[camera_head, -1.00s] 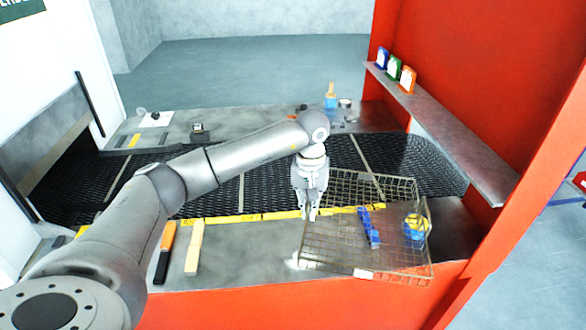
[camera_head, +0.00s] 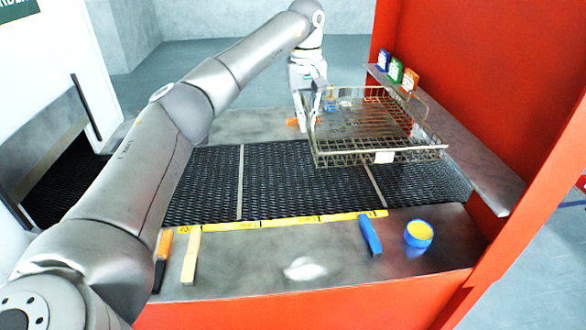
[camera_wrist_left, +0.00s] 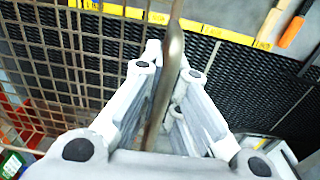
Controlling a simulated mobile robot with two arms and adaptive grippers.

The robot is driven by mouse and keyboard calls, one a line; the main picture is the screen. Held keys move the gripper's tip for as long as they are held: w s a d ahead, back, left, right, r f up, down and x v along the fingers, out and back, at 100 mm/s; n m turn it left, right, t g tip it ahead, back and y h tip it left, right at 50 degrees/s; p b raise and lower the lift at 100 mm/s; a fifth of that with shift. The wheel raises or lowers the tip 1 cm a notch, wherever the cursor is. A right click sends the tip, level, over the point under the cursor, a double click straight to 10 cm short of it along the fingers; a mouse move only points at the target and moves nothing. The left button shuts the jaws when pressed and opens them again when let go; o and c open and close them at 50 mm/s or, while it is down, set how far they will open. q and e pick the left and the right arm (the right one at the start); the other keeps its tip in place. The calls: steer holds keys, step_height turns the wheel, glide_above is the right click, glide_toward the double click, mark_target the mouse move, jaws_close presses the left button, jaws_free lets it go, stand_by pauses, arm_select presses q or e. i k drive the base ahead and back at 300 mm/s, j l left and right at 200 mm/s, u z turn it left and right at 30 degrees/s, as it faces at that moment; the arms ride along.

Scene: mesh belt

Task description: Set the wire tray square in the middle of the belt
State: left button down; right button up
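The wire tray (camera_head: 345,158) is a brownish mesh basket with a small white tag on its front side. It hangs tilted above the right part of the belt and the back counter. My left gripper (camera_head: 308,118) is at its left side. In the left wrist view, the left gripper (camera_wrist_left: 172,88) has its fingers on either side of the tray's metal rim, with tray mesh (camera_wrist_left: 75,55) at the left. The belt (camera_head: 280,180) is black mesh with pale cross bars; my left arm hides part of it. My right gripper is not in view.
The front ledge holds an orange-and-black tool (camera_head: 162,258), a pale wooden bar (camera_head: 191,255), a blue bar (camera_head: 370,235) and a blue-and-yellow round pot (camera_head: 418,235). Yellow tape (camera_head: 275,223) edges the belt. A shelf (camera_head: 455,135) with small boxes runs along the red wall, close to the tray.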

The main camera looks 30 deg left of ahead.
mark_target(305, 171)
steer(key=i+j, duration=0.65)
steer(key=i, duration=0.1)
